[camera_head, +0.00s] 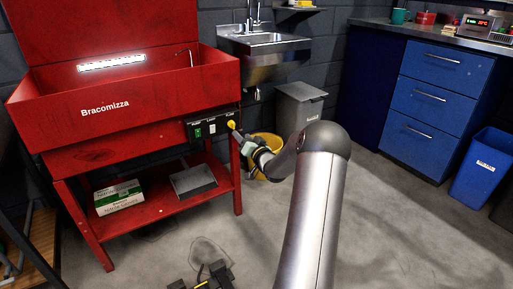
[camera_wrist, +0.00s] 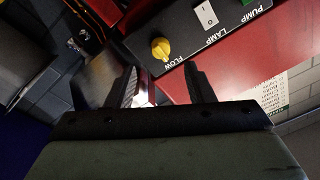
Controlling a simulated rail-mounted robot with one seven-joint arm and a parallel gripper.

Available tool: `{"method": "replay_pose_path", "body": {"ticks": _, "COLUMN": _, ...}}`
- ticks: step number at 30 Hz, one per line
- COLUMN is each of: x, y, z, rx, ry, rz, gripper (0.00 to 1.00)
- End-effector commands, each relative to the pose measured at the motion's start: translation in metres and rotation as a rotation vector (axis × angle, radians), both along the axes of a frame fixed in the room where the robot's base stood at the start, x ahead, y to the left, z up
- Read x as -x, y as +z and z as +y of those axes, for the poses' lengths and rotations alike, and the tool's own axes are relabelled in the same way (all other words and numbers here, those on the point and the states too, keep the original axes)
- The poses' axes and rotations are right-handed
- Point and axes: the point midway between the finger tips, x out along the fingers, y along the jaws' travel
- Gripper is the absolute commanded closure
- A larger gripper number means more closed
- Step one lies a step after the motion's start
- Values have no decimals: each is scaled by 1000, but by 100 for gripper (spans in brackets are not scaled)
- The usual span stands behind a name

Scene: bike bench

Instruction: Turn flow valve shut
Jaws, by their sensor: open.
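The flow valve is a yellow knob (camera_wrist: 160,48) above the label FLOW on a black control panel (camera_wrist: 220,30). In the head view, the knob (camera_head: 231,124) sits at the right end of the panel (camera_head: 208,126) on the front of the red wash basin. My gripper (camera_wrist: 161,75) is open and empty, with its two dark fingers spread. In the wrist view the knob appears just beyond and between the fingertips, with no visible contact. In the head view my gripper (camera_head: 243,137) is close to the knob; its fingertips are small and hard to make out there.
The panel also carries a white lamp switch (camera_wrist: 206,14) and a green pump switch (camera_head: 197,132). The red basin (camera_head: 120,100) stands on legs with a lower shelf. A yellow bucket (camera_head: 268,143) and a grey bin (camera_head: 299,104) stand behind my arm. Open floor lies at right.

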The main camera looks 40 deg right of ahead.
Motion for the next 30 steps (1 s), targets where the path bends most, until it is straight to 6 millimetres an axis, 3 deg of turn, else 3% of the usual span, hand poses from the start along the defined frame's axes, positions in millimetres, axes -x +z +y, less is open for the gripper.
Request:
{"method": "replay_pose_path", "body": {"ticks": 6, "x": 54, "y": -2, "z": 9, "rx": -2, "ry": -2, "rz": 2, "gripper": 52}}
{"method": "replay_pose_path", "body": {"ticks": 12, "x": 86, "y": -7, "z": 15, "rx": 0, "ry": -1, "rz": 2, "gripper": 52}}
{"method": "replay_pose_path", "body": {"ticks": 18, "x": 99, "y": -9, "z": 17, "rx": 0, "ry": -1, "rz": 0, "gripper": 52}}
{"method": "replay_pose_path", "body": {"ticks": 30, "x": 100, "y": -10, "z": 17, "rx": 0, "ry": -1, "rz": -1, "gripper": 52}}
